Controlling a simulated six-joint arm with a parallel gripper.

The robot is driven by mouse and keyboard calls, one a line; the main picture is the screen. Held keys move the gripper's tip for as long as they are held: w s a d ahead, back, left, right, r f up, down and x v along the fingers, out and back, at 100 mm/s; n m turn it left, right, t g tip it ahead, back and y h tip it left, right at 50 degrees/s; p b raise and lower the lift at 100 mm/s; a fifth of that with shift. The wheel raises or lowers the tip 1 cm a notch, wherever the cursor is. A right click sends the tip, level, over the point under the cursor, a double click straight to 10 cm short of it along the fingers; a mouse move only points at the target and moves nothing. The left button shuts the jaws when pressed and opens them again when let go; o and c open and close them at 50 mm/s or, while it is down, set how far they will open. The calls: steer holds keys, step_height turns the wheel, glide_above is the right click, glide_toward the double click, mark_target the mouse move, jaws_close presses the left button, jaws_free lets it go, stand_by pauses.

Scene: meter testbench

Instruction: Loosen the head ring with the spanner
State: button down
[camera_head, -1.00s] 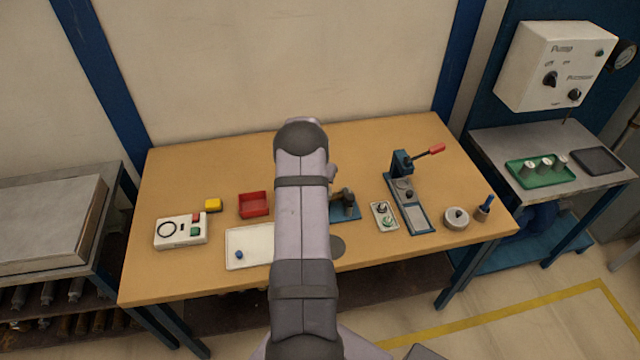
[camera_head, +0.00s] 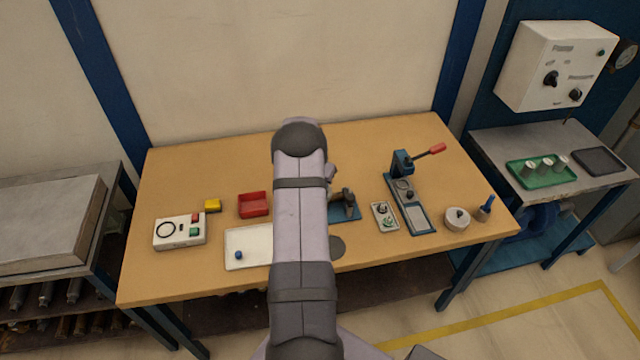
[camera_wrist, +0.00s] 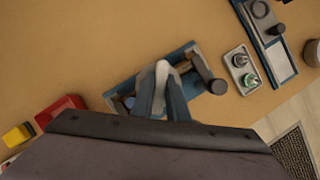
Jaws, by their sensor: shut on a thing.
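In the wrist view my gripper (camera_wrist: 163,82) is shut, its fingers pointing down over the blue fixture (camera_wrist: 120,100). A pale grey piece between the fingertips looks like the spanner (camera_wrist: 162,70); most of it is hidden by the fingers. A dark cylindrical part (camera_wrist: 216,86) stands at the right end of the fixture, just right of the fingertips. I cannot make out the head ring or whether the spanner touches anything. In the head view the fixture (camera_head: 352,213) shows partly to the right of my arm, which hides the gripper.
A small tray with fittings (camera_head: 385,216) and a blue press with a red lever (camera_head: 403,165) stand right of the fixture. A red bin (camera_head: 254,204), a white tray (camera_head: 247,262) and a control box (camera_head: 180,231) are to the left. The table's back is clear.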

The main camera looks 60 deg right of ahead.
steer(key=shift+s+a+f, duration=0.15)
steer(key=shift+a+f, duration=0.05)
steer(key=shift+f, duration=0.15)
stand_by(0.3)
steer(key=shift+w+d+r+p, duration=0.15)
steer(key=shift+r+p, duration=0.15)
steer(key=shift+r, duration=0.15)
steer(key=shift+w+d+r+p, duration=0.15)
steer(key=shift+r+p, duration=0.15)
steer(key=shift+r, duration=0.15)
stand_by(2.1)
steer(key=shift+r, duration=0.15)
steer(key=shift+s+r+p, duration=0.1)
steer(key=shift+r+p, duration=1.65)
steer(key=shift+r, duration=0.1)
